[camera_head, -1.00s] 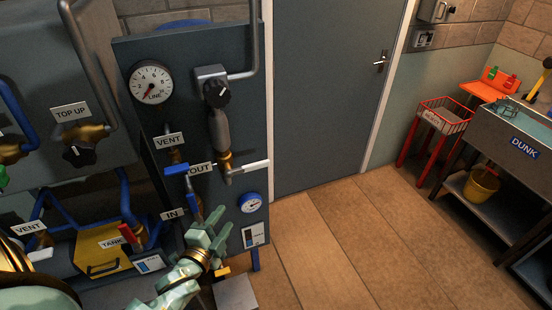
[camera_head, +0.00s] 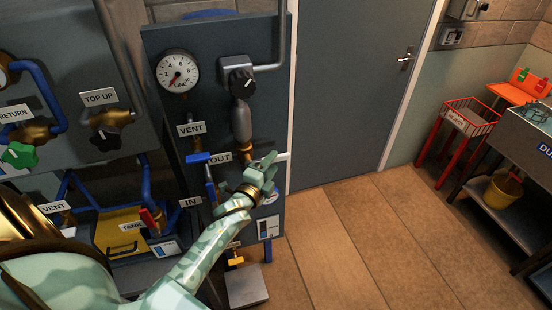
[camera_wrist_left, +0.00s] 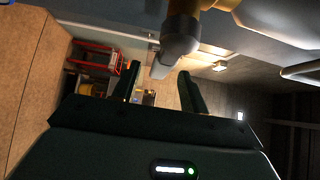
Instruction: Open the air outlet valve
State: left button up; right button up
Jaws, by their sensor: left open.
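The air outlet valve is a brass fitting (camera_head: 246,153) beside the OUT label (camera_head: 219,159) on the dark panel. Its pale lever (camera_head: 283,157) points right, across the pipe. My left gripper (camera_head: 267,165) is in front of the lever and hides most of it. In the left wrist view the left gripper's two fingers (camera_wrist_left: 158,88) are apart, and the lever (camera_wrist_left: 163,66) shows between and just beyond their tips, under the grey valve end (camera_wrist_left: 180,35). I cannot tell whether a finger touches it. My right gripper is not in view.
A round gauge (camera_head: 178,72) and a black knob (camera_head: 242,80) sit above the valve. A blue lever (camera_head: 198,158) at VENT is close on the left. A grey door (camera_head: 355,85) and open wooden floor (camera_head: 370,230) are to the right.

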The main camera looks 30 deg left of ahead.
aim_at(276, 162)
pick_arm(q)
jog(key=shift+w+a, duration=0.2)
jog(key=shift+w, duration=1.4)
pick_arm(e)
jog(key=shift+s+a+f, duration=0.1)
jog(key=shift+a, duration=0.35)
